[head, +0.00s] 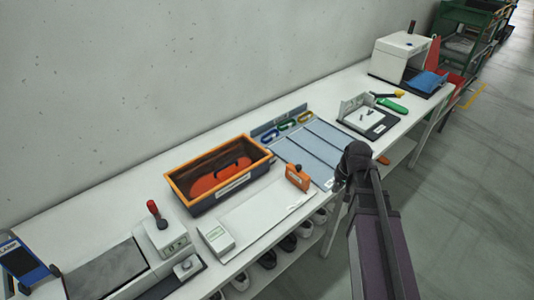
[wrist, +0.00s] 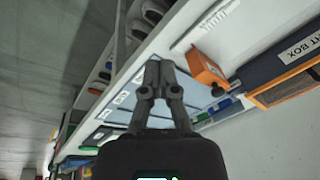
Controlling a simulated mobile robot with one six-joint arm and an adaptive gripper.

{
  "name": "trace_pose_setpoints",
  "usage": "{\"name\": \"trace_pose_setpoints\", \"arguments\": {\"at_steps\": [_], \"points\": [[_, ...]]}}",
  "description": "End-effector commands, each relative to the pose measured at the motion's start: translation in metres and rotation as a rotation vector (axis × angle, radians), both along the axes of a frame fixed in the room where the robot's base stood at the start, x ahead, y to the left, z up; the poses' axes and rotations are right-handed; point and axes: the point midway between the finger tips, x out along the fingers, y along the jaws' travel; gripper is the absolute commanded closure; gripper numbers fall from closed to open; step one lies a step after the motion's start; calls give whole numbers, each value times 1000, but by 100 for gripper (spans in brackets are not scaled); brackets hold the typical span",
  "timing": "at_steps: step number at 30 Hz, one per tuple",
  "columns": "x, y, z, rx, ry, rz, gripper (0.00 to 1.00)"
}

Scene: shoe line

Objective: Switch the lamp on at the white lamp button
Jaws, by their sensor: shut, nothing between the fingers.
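I cannot make out for sure which thing is the white lamp button. A small pale block on a dark base (head: 187,267) stands at the front left of the bench in the head view, and it may be the button. My gripper (wrist: 158,66) is shut and empty in the wrist view. It is over or near the bench's front edge by the blue-grey panels (head: 312,150), well to the right of the pale block. In the head view my dark arm hides most of the gripper. No lit lamp is clear in either view.
An orange-rimmed dark box (head: 180,178) and an upright orange block (head: 298,177) stand between the pale block and my arm. A white box with a red-knobbed lever (head: 164,236) stands behind the pale block. Shoes (head: 289,243) fill the shelf below.

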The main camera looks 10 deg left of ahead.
Motion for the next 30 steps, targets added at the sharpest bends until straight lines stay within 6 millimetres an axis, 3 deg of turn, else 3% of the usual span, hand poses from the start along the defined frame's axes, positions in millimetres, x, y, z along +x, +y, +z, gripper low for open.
{"name": "trace_pose_setpoints", "arguments": {"at_steps": [1, 3, 15, 24, 30], "points": [[20, 13, -2, 20, -17, 13, 100], [38, 29, -3, 51, -44, 29, 100], [136, 129, 0, 232, -183, 97, 100], [201, 211, 7, 369, -277, 127, 100], [231, 255, 13, 442, -323, 136, 100]]}}
